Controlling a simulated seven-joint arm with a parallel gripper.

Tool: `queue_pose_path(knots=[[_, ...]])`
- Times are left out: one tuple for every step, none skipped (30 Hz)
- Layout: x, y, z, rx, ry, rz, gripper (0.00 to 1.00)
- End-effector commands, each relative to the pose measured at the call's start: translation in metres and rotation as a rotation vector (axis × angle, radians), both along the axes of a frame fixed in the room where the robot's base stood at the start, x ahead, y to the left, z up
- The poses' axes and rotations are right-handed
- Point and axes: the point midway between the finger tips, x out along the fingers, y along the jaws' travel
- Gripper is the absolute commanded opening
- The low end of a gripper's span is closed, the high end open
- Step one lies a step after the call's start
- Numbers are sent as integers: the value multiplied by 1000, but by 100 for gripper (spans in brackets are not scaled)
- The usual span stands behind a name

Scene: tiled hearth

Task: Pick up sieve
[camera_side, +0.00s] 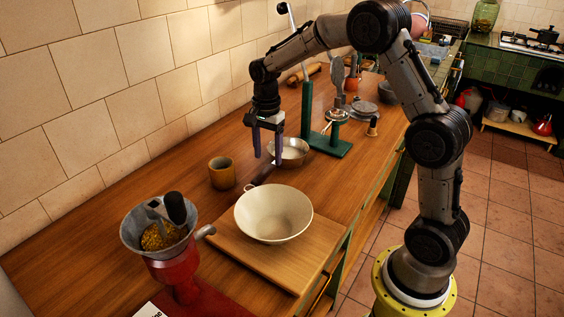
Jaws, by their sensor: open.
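A round metal pan-like vessel (289,152), which may be the sieve, sits on the wooden counter with its dark handle (264,173) pointing toward the front left. I cannot make out any mesh in it. My gripper (268,157) points down with its two fingers apart. It is empty and appears above or beside the handle, overlapping the left edge of the vessel in this view. I cannot tell the exact height gap.
A cream bowl (273,214) stands on a wooden board (243,256) in front. A tan cup (222,173) is to the left. A red grinder (174,268) stands front left. A green scale (328,143) is behind right. The tiled wall (120,60) bounds the left.

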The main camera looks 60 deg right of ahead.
Motion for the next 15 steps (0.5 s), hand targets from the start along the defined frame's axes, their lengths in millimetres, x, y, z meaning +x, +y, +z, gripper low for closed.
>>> queue_pose_path(knots=[[0,0,-2,0,1,0,65],[0,0,-4,0,1,0,65],[-1,0,-7,0,1,0,65],[-1,-1,-10,0,2,0,65],[-1,-1,-14,1,3,0,65],[-2,-1,-21,1,4,0,65],[-3,-2,-25,1,5,0,65],[-3,-2,-30,2,5,0,65],[-3,-3,-35,1,3,0,65],[-3,-2,-39,1,3,0,65],[-3,-2,-43,1,2,0,65],[-3,-2,-47,1,2,0,65],[-3,-2,-50,1,2,0,65],[-3,-2,-52,1,2,0,65],[-3,-2,-53,0,1,0,65]])
